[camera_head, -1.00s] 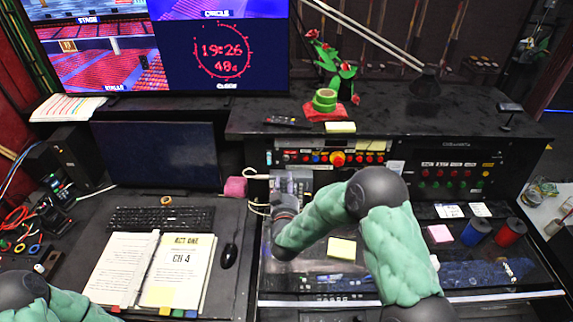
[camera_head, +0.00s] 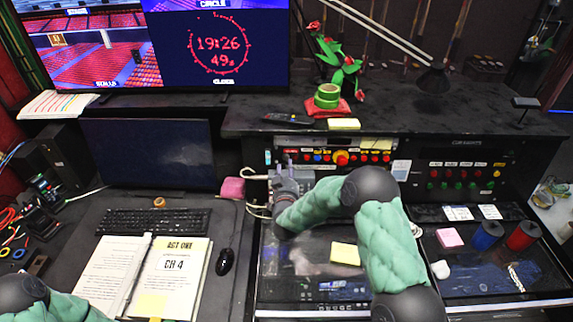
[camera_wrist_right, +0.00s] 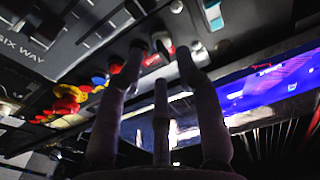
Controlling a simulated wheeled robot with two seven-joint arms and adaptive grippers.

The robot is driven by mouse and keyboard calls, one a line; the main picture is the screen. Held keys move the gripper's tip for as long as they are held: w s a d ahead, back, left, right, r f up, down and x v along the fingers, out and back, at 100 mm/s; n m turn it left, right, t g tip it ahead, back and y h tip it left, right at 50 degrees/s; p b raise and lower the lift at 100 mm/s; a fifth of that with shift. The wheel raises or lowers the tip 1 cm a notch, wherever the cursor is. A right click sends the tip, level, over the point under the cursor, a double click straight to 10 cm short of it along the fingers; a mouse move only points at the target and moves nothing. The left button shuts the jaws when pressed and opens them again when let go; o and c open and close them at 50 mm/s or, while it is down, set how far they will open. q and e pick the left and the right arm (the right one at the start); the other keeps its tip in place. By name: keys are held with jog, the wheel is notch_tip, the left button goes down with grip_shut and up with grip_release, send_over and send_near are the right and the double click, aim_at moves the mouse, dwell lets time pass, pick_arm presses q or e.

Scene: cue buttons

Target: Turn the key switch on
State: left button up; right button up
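The control panel (camera_head: 375,157) under the back ledge carries a row of red, blue and yellow buttons; I cannot pick out the key switch among them for certain. My right gripper (camera_head: 283,166) points at the left end of this panel, partly hiding it. In the right wrist view its fingers (camera_wrist_right: 160,62) are spread apart, with tips close to the panel face; I see nothing held between them, and contact is unclear. A large yellow-and-red button (camera_wrist_right: 68,98) lies left of the fingers there. My left forearm shows at bottom left, but its gripper is out of frame.
A second panel (camera_head: 464,175) with red and green buttons is at right. A pink block (camera_head: 233,188) and white cable sit just left of my right gripper. Keyboard (camera_head: 153,221), open script (camera_head: 175,272) and mouse (camera_head: 226,261) lie left.

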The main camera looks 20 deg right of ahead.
aim_at(287, 159)
jog(key=shift+x, duration=1.7)
grip_shut()
